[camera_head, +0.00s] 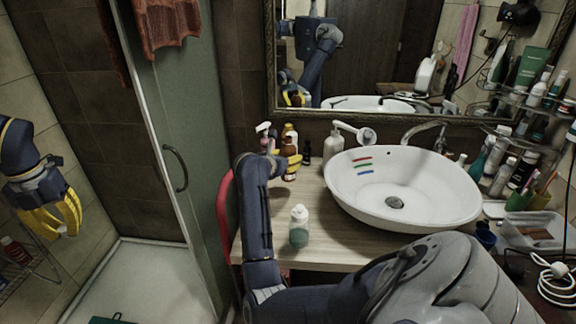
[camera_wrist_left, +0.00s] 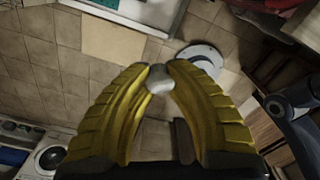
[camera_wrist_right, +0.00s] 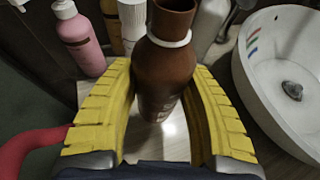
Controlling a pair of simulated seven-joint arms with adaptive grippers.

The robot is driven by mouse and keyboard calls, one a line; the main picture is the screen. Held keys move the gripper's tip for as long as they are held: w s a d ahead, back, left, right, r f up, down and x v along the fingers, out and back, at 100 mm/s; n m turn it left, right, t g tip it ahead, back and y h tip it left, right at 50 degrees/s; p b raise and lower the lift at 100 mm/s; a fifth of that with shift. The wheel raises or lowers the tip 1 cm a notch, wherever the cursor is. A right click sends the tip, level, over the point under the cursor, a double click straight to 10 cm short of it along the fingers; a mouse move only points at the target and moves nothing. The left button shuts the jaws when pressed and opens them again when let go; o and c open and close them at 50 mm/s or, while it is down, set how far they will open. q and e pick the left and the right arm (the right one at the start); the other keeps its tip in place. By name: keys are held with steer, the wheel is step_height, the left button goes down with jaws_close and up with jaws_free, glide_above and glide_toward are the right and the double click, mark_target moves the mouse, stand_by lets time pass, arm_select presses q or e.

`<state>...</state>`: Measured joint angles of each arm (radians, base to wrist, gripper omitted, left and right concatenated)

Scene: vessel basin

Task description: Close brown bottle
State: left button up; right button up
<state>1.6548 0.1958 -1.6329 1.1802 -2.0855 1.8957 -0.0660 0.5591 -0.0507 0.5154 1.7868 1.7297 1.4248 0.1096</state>
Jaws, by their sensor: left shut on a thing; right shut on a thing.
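The brown bottle (camera_wrist_right: 165,75) stands upright between the yellow fingers of my right gripper (camera_wrist_right: 165,105), which is shut on it. A white ring circles its neck, and no cap shows on top in the right wrist view. In the head view my right gripper (camera_head: 291,163) is at the back left of the counter, partly hidden by my arm. My left gripper (camera_head: 58,217) hangs at the far left, away from the counter. In the left wrist view its fingertips are shut on a small whitish rounded piece (camera_wrist_left: 159,80), which looks like a cap.
A pink bottle (camera_wrist_right: 75,40) and a white bottle (camera_wrist_right: 132,22) stand close behind the brown bottle. A white basin (camera_head: 400,187) is to the right. A clear bottle with teal liquid (camera_head: 299,228) stands at the counter front. A glass shower door (camera_head: 175,130) lies between my grippers.

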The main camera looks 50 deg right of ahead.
mark_target(290, 137)
steer(key=shift+r, duration=4.3)
steer(key=shift+r, duration=0.1)
steer(key=o, duration=0.7)
jaws_close()
